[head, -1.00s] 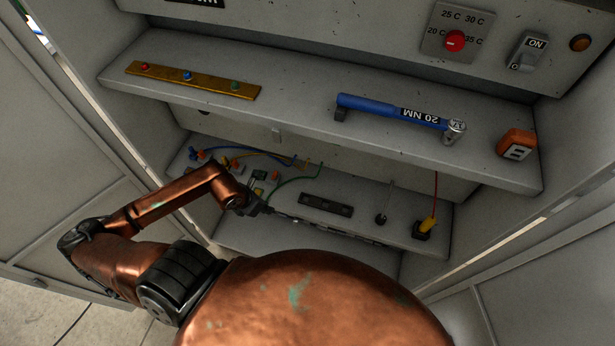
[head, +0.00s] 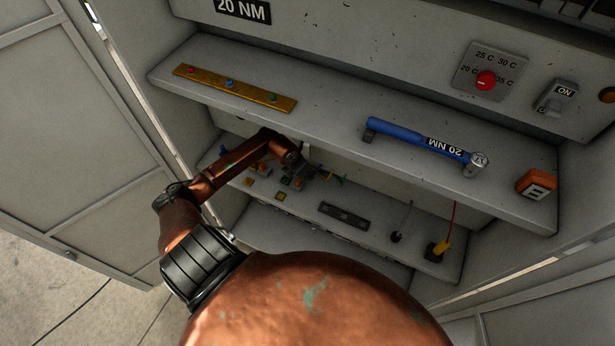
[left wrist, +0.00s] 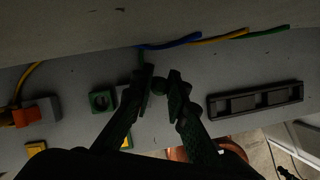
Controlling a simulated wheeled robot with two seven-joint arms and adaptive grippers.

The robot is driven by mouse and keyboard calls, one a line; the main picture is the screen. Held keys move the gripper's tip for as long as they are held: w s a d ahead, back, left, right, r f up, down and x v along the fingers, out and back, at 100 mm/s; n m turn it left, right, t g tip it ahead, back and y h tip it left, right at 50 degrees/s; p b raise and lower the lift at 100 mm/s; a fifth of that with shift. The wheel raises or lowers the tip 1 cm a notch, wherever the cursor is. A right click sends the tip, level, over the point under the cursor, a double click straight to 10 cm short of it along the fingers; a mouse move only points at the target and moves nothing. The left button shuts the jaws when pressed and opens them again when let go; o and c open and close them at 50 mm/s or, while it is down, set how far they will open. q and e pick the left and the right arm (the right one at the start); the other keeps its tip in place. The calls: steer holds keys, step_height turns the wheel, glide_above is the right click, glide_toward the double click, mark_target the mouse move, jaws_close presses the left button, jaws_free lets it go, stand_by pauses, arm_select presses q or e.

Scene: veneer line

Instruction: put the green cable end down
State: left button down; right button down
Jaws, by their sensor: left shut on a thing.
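My left gripper (left wrist: 159,82) is over the lower shelf, its two dark fingers shut on a small dark green piece (left wrist: 158,87), the green cable end. In the head view the gripper (head: 296,181) is partly hidden by my own wrist. The green cable (left wrist: 270,32) shows at the back of the shelf beside the blue cable (left wrist: 180,42) and the yellow cable (left wrist: 222,36). A square green-rimmed socket (left wrist: 102,101) lies left of the fingers. Whether the cable end touches the shelf I cannot tell. My right gripper is in neither view.
An orange connector block (left wrist: 40,112) stands on the left of the lower shelf (head: 385,250). A dark slotted strip (left wrist: 255,100) lies right of the fingers. The upper shelf, with a blue torque wrench (head: 420,140) and a brass strip (head: 235,88), overhangs from above.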

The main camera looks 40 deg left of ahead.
arm_select(q)
steer(key=f+p, duration=0.1)
steer(key=f, duration=0.2)
steer(key=shift+w+f, duration=0.2)
steer(key=c, duration=1.9)
jaws_free()
steer(key=shift+f, duration=0.1)
